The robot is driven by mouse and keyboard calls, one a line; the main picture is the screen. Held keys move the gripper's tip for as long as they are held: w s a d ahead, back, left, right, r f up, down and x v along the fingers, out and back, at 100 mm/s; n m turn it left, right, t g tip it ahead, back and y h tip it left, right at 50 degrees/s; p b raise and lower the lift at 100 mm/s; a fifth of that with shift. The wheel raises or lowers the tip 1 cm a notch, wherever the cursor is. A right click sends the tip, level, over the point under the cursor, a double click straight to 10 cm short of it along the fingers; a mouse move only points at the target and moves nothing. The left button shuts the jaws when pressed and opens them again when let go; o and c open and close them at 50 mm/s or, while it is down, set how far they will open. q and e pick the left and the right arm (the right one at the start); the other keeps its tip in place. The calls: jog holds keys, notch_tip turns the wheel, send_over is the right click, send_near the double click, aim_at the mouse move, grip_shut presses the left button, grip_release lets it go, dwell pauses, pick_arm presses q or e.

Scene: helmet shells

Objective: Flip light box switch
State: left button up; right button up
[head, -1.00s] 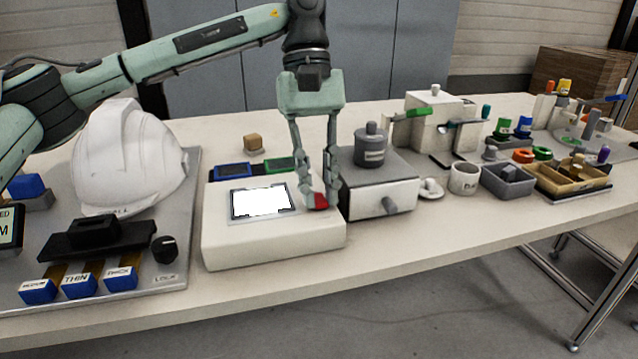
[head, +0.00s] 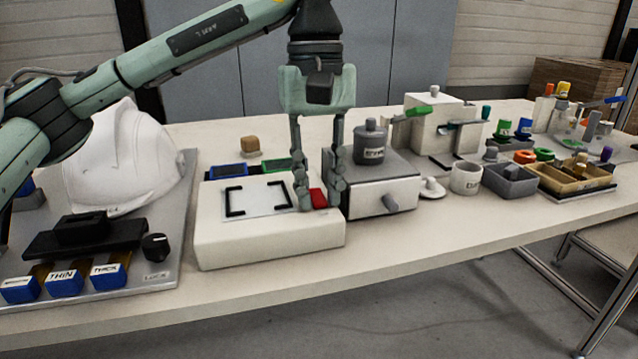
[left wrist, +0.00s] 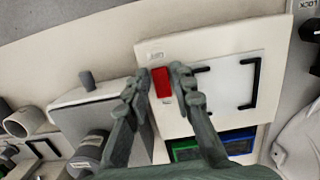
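The light box (head: 270,245) is a low white box near the table's front edge. Its panel (head: 262,197), with black corner marks, looks pale and unlit. The red switch (head: 318,198) sits on its top at the right of the panel. My left gripper (head: 321,208) points down at the switch, its fingers apart on either side of it. In the left wrist view the red switch (left wrist: 161,82) shows between the fingertips (left wrist: 158,72), with no clear grip on it. My right gripper is in neither view.
A grey drawer box (head: 372,185) with a dark canister (head: 370,142) stands close to the right of the light box. A white helmet shell (head: 120,160) is at left. Blue and green trays (head: 229,171) lie behind the light box.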

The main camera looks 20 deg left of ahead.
aim_at(317, 195)
pick_arm(q)
notch_tip(317, 195, up, 12)
jog(key=w, duration=0.1)
jog(key=shift+a, duration=0.3)
dwell(0.3)
dwell(0.4)
